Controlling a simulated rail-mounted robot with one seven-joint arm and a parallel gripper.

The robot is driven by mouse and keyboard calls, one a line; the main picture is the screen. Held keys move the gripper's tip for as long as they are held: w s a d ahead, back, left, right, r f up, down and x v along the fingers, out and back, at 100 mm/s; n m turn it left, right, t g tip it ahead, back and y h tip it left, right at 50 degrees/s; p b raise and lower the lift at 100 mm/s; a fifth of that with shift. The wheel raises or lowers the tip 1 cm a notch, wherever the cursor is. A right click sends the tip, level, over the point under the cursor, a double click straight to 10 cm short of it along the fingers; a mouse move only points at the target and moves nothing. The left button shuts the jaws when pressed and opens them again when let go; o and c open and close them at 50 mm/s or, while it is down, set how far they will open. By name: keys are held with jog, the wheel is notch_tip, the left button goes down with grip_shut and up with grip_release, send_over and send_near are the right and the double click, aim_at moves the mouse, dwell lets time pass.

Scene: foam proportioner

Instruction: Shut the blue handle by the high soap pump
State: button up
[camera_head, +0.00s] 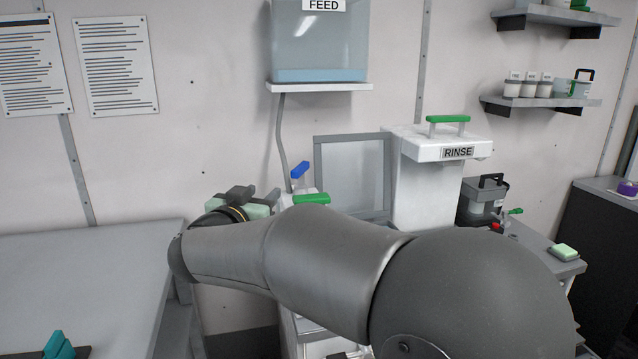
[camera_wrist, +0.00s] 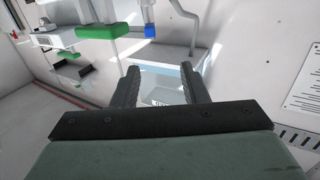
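The blue handle (camera_head: 300,170) stands tilted up on a grey fitting beneath the hose from the FEED tank (camera_head: 320,45). In the wrist view a blue piece (camera_wrist: 151,32), which looks like the same handle, is at the top, beyond my fingers. My gripper (camera_head: 257,194) is left of the blue handle and somewhat lower in the head view, apart from it. In the wrist view my gripper (camera_wrist: 162,75) has its two dark fingers spread with nothing held between them. Which fitting is the high soap pump, I cannot tell.
A green handle (camera_head: 311,199) is just below the blue one, partly behind my arm. The white RINSE container (camera_head: 430,180) and a grey-framed panel (camera_head: 352,175) stand to the right. My arm hides much of the machine.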

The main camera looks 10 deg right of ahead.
aim_at(294, 172)
jog(key=shift+g+h, duration=0.3)
jog(key=shift+h, duration=0.1)
jog(key=x, duration=0.5)
jog(key=p+x, duration=0.1)
jog(key=x, duration=0.5)
jog(key=d+x, duration=0.1)
jog(key=x, duration=0.5)
jog(key=shift+s+f+p, duration=0.15)
jog(key=shift+p, duration=0.15)
grip_shut()
